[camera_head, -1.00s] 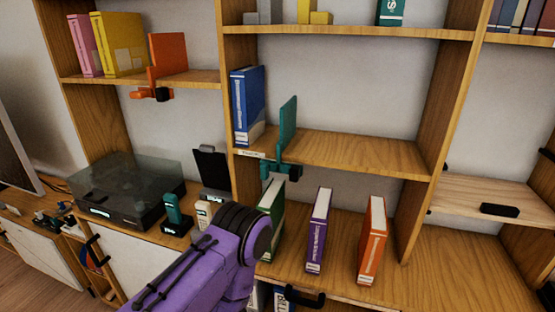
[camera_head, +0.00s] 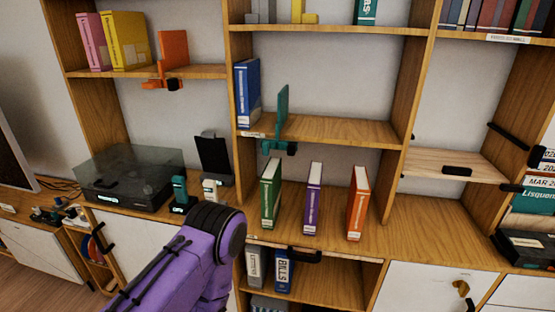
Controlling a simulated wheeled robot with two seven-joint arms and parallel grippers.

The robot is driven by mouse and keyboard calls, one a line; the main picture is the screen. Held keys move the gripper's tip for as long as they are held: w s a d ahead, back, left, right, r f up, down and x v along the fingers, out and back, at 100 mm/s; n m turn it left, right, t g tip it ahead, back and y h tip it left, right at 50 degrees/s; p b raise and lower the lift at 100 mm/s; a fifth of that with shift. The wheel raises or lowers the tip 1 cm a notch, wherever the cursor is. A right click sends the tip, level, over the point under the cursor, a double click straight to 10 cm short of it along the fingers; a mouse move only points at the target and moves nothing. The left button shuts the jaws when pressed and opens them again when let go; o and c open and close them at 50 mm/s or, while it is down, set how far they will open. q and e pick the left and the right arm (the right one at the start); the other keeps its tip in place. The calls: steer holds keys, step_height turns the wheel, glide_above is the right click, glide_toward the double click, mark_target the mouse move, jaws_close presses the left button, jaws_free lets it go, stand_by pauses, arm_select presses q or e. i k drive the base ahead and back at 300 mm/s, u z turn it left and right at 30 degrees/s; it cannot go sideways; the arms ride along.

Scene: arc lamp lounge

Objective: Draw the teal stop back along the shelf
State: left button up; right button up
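The teal stop (camera_head: 281,112) stands upright on the middle shelf (camera_head: 345,130), with its clamp hanging under the shelf's front edge. A blue book (camera_head: 247,93) stands to its left at the shelf's left wall, with a gap between the two. My purple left arm comes up from the bottom and ends below and left of the shelf. The fingers of my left gripper cannot be made out. My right gripper is not in view.
Green (camera_head: 270,194), purple (camera_head: 313,198) and orange (camera_head: 358,203) books stand apart on the shelf below. An orange stop (camera_head: 173,55) is on the left shelf beside a yellow book (camera_head: 130,41). A turntable (camera_head: 128,178) sits at left. The middle shelf is bare right of the teal stop.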

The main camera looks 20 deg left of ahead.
mark_target(291, 147)
steer(key=z, duration=0.85)
steer(key=i, duration=0.6)
steer(key=u, duration=0.8)
